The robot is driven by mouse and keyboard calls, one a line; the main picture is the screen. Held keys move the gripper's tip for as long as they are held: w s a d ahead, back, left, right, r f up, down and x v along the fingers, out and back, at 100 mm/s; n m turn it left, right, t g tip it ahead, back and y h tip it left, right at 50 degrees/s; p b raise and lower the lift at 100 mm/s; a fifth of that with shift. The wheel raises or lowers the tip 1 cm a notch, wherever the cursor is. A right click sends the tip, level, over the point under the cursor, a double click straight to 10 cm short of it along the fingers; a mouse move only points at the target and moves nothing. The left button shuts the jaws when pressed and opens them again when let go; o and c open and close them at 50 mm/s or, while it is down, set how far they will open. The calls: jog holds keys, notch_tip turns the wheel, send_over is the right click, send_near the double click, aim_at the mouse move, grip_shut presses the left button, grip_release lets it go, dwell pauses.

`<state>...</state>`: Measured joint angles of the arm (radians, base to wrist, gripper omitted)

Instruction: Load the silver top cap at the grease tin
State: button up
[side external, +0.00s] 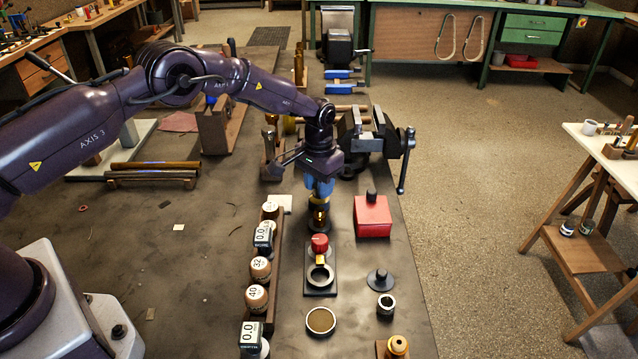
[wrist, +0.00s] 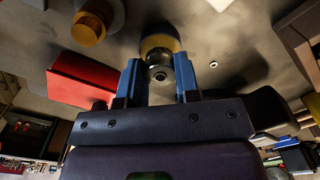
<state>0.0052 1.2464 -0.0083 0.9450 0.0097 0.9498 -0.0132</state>
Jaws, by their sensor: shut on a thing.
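My gripper (side external: 320,188) points down near the middle of the bench, its blue fingers above a dark and brass-coloured cylinder (side external: 319,216). In the wrist view the gripper (wrist: 158,76) is shut on a small silver, round part with a dark centre (wrist: 158,73), which looks like the silver top cap. A yellow-brass ring (wrist: 160,42) shows right behind it; I cannot tell whether they touch. The fingers hide the cap in the side view. A shallow round tin with brown filling (side external: 321,320), apparently the grease tin, stands open nearer the camera, apart from the gripper.
A red box (side external: 373,217) stands right of the gripper. A red knob (side external: 319,243) and a metal ring (side external: 320,276) are between gripper and tin. A rack of labelled round pieces (side external: 257,298) lines the left. A vise (side external: 370,135) stands behind.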

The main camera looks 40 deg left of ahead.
jog(key=shift+f, duration=0.65)
dwell(1.3)
jog(key=shift+r, duration=3.6)
jog(key=shift+w, duration=0.1)
